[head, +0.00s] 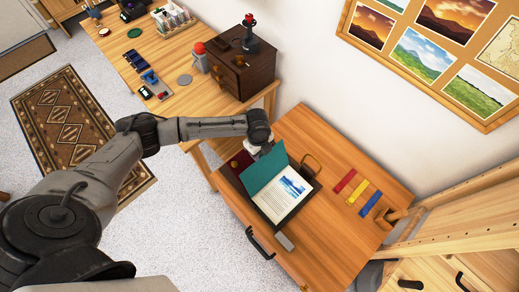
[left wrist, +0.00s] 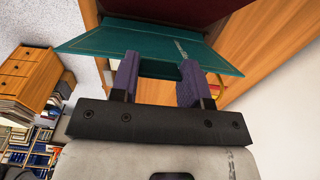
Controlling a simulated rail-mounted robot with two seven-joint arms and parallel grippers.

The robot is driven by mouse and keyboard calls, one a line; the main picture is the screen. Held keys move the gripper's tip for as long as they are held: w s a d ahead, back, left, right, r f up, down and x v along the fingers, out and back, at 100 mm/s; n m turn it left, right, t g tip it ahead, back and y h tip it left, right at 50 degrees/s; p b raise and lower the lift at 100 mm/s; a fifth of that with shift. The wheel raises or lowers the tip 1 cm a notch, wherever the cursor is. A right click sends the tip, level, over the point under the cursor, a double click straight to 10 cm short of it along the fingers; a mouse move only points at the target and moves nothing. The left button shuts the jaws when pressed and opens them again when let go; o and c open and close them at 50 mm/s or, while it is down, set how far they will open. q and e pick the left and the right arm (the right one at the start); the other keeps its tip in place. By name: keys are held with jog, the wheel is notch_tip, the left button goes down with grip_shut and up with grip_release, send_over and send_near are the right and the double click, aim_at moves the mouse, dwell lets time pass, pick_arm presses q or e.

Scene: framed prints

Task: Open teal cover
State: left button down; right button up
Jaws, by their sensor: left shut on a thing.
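The teal cover (head: 262,170) belongs to a book that lies on a dark base on the wooden table. The cover is lifted and tilted up at the left, and the printed page (head: 282,195) with a blue picture shows beside it. My left gripper (head: 262,147) is at the cover's upper edge. In the left wrist view its two purple fingers (left wrist: 158,82) are shut on the teal cover (left wrist: 120,45). My right gripper is in neither view.
Red, yellow and blue strips (head: 357,193) lie to the right on the table (head: 330,235). A brown looped item (head: 311,164) is just behind the book, and a small grey block (head: 284,241) lies in front. A dark wooden drawer box (head: 243,72) stands on the other table.

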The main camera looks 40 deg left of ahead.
pick_arm(q)
jog(key=shift+d, duration=0.1)
dwell(0.7)
jog(key=c, duration=0.6)
grip_release()
notch_tip(320, 180, up, 14)
jog(key=a, duration=0.1)
jog(key=shift+p, duration=0.3)
jog(key=shift+w+f, duration=0.1)
